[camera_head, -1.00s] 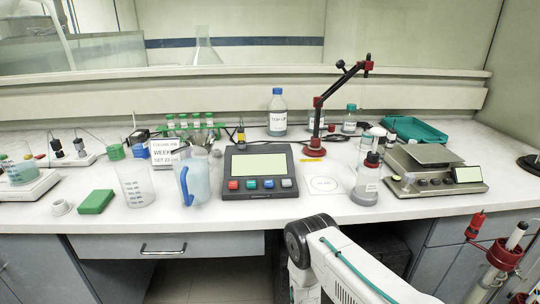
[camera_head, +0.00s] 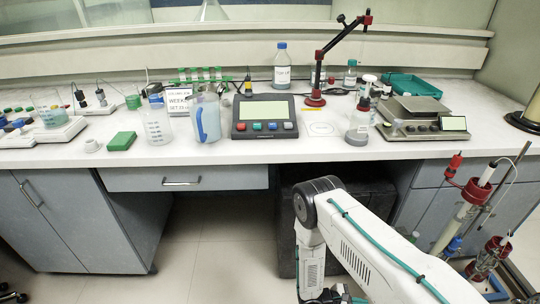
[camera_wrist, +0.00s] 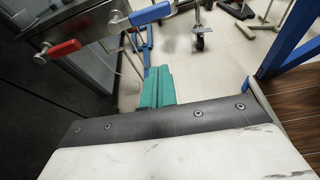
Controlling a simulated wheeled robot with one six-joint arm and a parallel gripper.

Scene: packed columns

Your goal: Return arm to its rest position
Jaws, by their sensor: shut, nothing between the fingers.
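My white arm (camera_head: 372,240) with its dark joint cap and teal cable rises from the lower right in the head view. It bends at the elbow and runs down out of the bottom edge, in front of the bench and below its top. My gripper fingers show in neither current view; the lower end of the arm is cut off. The wrist view looks down at the floor past a pale marbled surface with a dark bolted edge strip. I cannot tell whether this is part of my own body.
The bench top (camera_head: 110,158) holds a blue-handled jug (camera_head: 205,118), a control box (camera_head: 264,116), a balance (camera_head: 425,128) and several bottles. Column holders with red clamps (camera_head: 477,190) stand close at the right. Red (camera_wrist: 62,49) and blue (camera_wrist: 150,14) levers are near in the wrist view.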

